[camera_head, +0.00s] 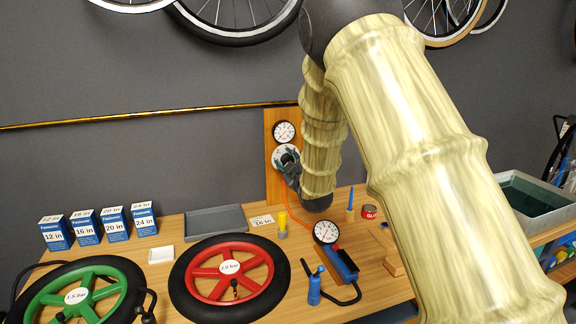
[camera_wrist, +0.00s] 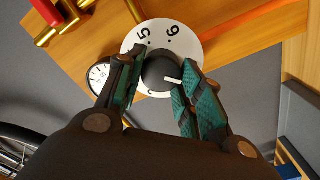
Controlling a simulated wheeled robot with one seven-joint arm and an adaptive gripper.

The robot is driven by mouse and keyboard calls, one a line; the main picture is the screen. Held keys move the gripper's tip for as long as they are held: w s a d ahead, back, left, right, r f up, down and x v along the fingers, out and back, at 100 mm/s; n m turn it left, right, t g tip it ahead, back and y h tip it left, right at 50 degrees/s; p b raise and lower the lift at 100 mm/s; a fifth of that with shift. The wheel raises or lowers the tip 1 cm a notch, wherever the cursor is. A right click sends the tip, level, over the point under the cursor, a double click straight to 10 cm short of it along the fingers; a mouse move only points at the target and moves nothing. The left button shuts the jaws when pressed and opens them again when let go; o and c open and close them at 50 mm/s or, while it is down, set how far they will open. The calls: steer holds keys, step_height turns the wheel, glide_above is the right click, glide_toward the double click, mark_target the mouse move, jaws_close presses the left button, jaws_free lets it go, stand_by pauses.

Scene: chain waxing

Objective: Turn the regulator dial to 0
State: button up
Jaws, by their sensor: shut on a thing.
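The regulator dial (camera_wrist: 158,68) is a dark round knob on a white numbered plate (camera_wrist: 190,48), fixed to an upright wooden board (camera_head: 271,180). My gripper (camera_wrist: 165,74) is shut on the knob, with one green-padded finger on each side. The knob's white pointer mark faces the right finger in the wrist view. Two large numerals show at the plate's top; the number at the pointer is hidden or unreadable. In the head view, my gripper (camera_head: 289,166) covers part of the plate (camera_head: 279,151). A round gauge (camera_head: 284,132) sits above; it also shows in the wrist view (camera_wrist: 99,76).
The workbench (camera_head: 185,232) below holds a red wheel (camera_head: 200,272), a green wheel (camera_head: 112,296), a grey tray (camera_head: 216,222), several blue-and-white boxes (camera_head: 115,228) and a pump with a gauge (camera_head: 326,232). Brass-coloured fittings (camera_wrist: 55,20) and a red hose lie near the dial in the wrist view.

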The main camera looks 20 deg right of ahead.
steer(key=shift+d, duration=0.1)
stand_by(0.3)
steer(key=o, duration=1)
steer(key=shift+w+f, duration=0.1)
steer(key=shift+f, duration=0.05)
steer(key=s, duration=1.2)
steer(key=shift+d+f, duration=0.15)
